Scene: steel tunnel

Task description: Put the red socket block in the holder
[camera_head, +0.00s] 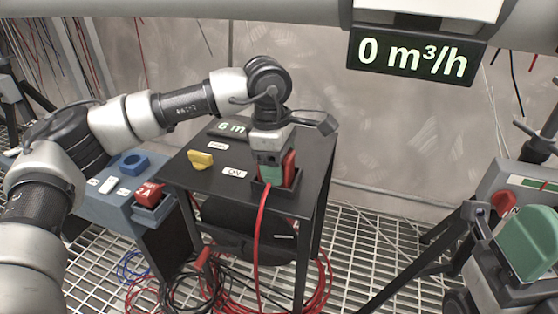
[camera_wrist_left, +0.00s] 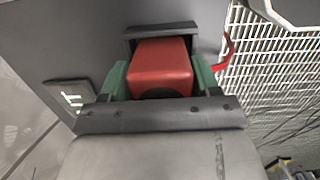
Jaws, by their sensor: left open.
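The red socket block (camera_head: 289,168) stands in the black holder (camera_head: 291,186) on the dark table. In the left wrist view the red block (camera_wrist_left: 161,69) sits inside the dark frame of the holder (camera_wrist_left: 163,29). My left gripper (camera_head: 271,174) is over the holder, pointing down. Its green fingers (camera_wrist_left: 161,80) are open, one on each side of the red block. I cannot tell whether they touch it. The block's lower part is hidden. A red cable (camera_head: 262,220) hangs down at the holder.
The dark table (camera_head: 225,175) also bears a yellow piece (camera_head: 200,160) and small labels. A blue-grey box (camera_head: 112,197) with a red part (camera_head: 149,194) stands at the left. A large green part (camera_head: 526,243) is at the right edge. Loose cables lie on the grating.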

